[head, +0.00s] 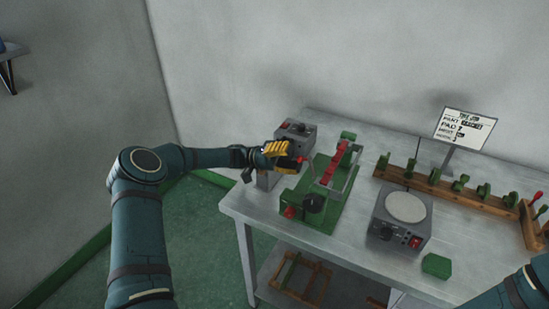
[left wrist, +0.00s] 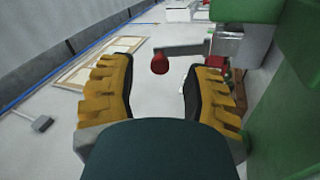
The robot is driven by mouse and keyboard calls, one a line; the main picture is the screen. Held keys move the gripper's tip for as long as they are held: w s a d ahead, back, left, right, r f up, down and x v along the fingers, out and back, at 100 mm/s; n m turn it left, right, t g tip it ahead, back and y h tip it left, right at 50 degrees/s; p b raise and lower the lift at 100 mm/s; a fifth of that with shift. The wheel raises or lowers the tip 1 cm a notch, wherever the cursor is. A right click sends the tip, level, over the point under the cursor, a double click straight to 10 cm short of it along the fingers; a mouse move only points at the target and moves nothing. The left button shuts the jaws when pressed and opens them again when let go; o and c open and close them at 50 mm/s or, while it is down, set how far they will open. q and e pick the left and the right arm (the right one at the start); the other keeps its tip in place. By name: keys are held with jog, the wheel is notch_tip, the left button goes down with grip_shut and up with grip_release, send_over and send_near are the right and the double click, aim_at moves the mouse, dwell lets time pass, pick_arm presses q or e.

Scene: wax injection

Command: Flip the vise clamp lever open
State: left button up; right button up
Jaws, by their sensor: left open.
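The vise clamp stands on a green base (head: 321,214) on the table, with a red bar (head: 335,163) in a grey frame. A small red knob (head: 300,160) shows just beside my left gripper (head: 284,154) in the head view. In the left wrist view, a red ball knob (left wrist: 160,63) on a grey lever arm (left wrist: 182,49) lies ahead, between the yellow fingertips of the left gripper (left wrist: 157,74). The left gripper is open, with clear space on both sides of the knob. The right gripper is out of view.
A grey box (head: 297,133) stands behind the left gripper. A dark round pot (head: 314,203) sits on the green base. To the right are a grey device with a round plate (head: 404,207), a green block (head: 436,265) and a wooden rack (head: 450,192). A sign (head: 464,128) stands behind.

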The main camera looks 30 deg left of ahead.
pick_arm(q)
jog(key=v, duration=1)
jog(key=shift+a, duration=0.2)
